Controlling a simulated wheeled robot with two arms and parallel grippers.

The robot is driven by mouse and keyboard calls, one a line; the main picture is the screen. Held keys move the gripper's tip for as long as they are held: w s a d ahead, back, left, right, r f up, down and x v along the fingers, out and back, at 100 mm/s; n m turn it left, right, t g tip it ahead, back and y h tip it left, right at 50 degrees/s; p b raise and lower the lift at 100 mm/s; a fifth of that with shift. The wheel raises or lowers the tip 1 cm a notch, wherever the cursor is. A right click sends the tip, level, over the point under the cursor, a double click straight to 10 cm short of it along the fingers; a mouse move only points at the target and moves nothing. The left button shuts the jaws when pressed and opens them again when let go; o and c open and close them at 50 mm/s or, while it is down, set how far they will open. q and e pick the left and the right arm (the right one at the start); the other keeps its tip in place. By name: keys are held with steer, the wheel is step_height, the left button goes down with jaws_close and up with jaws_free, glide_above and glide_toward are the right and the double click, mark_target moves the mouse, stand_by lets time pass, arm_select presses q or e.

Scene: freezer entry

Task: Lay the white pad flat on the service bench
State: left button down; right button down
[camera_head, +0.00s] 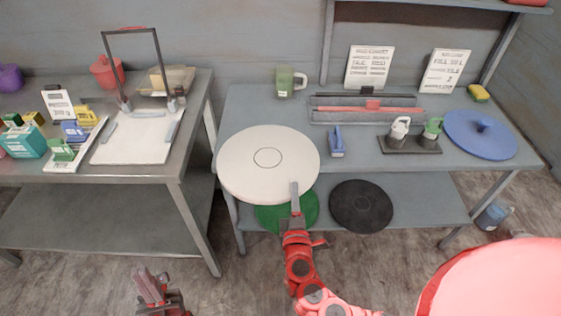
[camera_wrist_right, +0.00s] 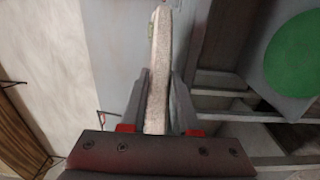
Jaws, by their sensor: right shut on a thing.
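The white pad (camera_head: 267,150) is a round disc with a thin ring drawn at its middle. My right gripper (camera_head: 294,190) is shut on its near right edge. The pad appears over the front left part of the grey bench (camera_head: 245,105) on the right, hiding that corner. I cannot tell its gap to the bench top. In the right wrist view the pad (camera_wrist_right: 158,70) shows edge-on between the two fingers (camera_wrist_right: 157,95). My left gripper (camera_head: 152,285) is low at the bottom left, away from the benches, with nothing visible in it.
A green mug (camera_head: 285,82), a tool tray (camera_head: 345,107), a blue brush (camera_head: 337,142), bottles (camera_head: 399,130) and a blue disc (camera_head: 480,135) stand on this bench. Green (camera_head: 300,215) and black (camera_head: 361,207) discs are on the lower shelf. Another cluttered bench (camera_head: 190,100) stands left.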

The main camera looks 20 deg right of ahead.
mark_target(286, 167)
steer(key=x, duration=0.3)
steer(key=a+p+x, duration=0.1)
steer(key=x, duration=0.3)
steer(key=f+x, duration=0.1)
steer(key=x, duration=0.2)
steer(key=shift+w+a+p, duration=0.35)
steer(key=shift+w, duration=0.25)
steer(key=shift+w+f, duration=0.25)
steer(key=shift+w, duration=0.05)
steer(key=shift+f, duration=1.6)
steer(key=shift+f+b, duration=0.15)
steer(key=shift+b, duration=0.15)
steer(key=c, duration=1.1)
jaws_free()
steer(key=shift+s, duration=0.1)
steer(key=o, duration=0.4)
steer(key=shift+o, duration=0.2)
